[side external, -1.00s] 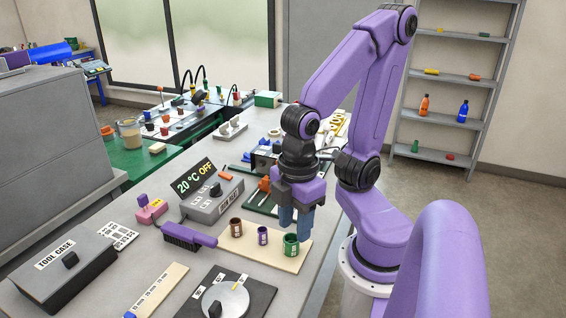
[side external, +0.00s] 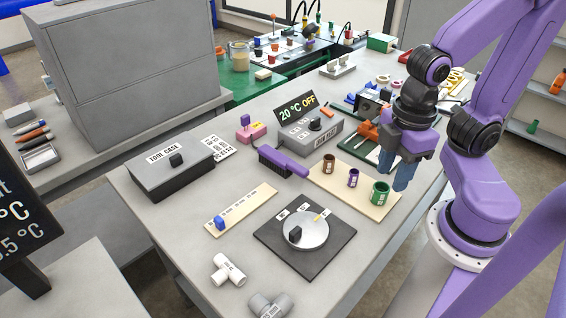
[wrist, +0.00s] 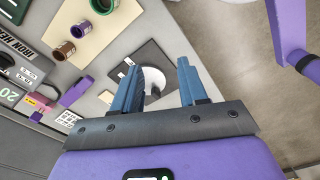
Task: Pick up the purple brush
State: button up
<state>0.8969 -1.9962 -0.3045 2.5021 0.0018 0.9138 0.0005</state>
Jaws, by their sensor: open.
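The purple brush (side external: 285,163), with a purple handle and dark bristles, lies on the grey bench beside the heater box, left of the beige board, in the side external view. In the wrist view the brush (wrist: 77,91) shows at the left, its purple handle clear of my fingers. My gripper (side external: 394,176) points down at the right in the side external view, beyond the green cup and apart from the brush. Its blue fingers (wrist: 160,68) are spread with nothing between them in the wrist view.
The beige board (side external: 345,194) carries a brown cup (side external: 329,164), a small purple cup (side external: 353,178) and a green cup (side external: 380,193), between brush and gripper. The heater box (side external: 311,137) and pink block (side external: 251,132) stand behind the brush. A black plate with a dial (side external: 305,234) is in front.

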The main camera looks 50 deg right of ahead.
jog(key=o, duration=0.5)
jog(key=m, duration=1.3)
send_over(278, 156)
notch_tip(278, 156, down, 12)
jog(key=shift+w+r, duration=0.15)
jog(key=shift+r, duration=0.1)
jog(key=shift+f, duration=2.75)
